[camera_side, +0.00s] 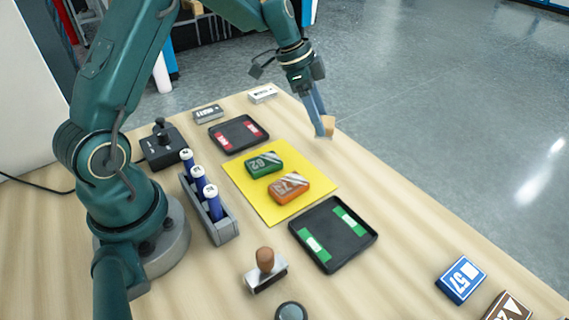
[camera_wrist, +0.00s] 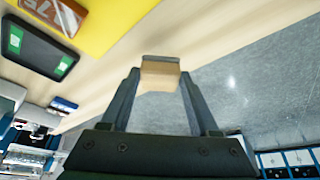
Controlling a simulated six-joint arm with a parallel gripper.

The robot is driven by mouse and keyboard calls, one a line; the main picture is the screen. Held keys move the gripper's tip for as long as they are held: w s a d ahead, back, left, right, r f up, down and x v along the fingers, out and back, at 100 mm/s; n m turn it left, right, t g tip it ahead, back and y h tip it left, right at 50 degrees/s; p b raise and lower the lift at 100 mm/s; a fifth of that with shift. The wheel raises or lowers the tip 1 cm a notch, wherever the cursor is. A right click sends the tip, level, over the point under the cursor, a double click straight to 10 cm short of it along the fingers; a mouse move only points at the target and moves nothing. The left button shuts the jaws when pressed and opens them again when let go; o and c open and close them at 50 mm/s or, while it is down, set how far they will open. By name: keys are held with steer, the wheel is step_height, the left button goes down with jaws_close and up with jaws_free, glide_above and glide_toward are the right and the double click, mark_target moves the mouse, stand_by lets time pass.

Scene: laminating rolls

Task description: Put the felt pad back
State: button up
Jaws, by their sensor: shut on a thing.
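The felt pad, a small tan block (camera_side: 328,123), is held at my fingertips near the table's far right edge. In the wrist view the felt pad (camera_wrist: 160,75) sits between both fingers, with a grey strip along its top end. My gripper (camera_side: 322,122) is shut on it; the fingers (camera_wrist: 160,84) press its two sides in the wrist view. It looks raised a little off the wood, though the exact gap cannot be told.
A yellow mat (camera_side: 242,184) carries a green block (camera_side: 264,164) and an orange block (camera_side: 289,187). Black trays with red (camera_side: 238,118) and green (camera_side: 373,236) strips flank it. A stamp (camera_side: 265,262), a marker rack (camera_side: 222,232) and blue block (camera_side: 461,279) stand nearer. Bare wood lies right of the mat.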

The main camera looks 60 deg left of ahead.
steer(key=shift+f, duration=2.05)
steer(key=shift+f, duration=0.2)
steer(key=o, duration=1.3)
steer(key=shift+r, duration=0.1)
steer(key=v, duration=1.1)
steer(key=s+d+r+n+y, duration=0.2)
steer(key=s+d+r+n, duration=0.2)
steer(key=s+d+r, duration=0.3)
steer(key=s+f+n, duration=0.1)
steer(key=s, duration=0.3)
steer(key=s+d+f+n+t, duration=0.1)
steer(key=s+n, duration=0.1)
steer(key=s, duration=0.2)
steer(key=s+d+f+n+t+y, duration=0.1)
steer(key=s+n, duration=0.1)
steer(key=s, duration=0.3)
steer(key=shift+d+f, duration=0.1)
steer(key=shift+d, duration=0.1)
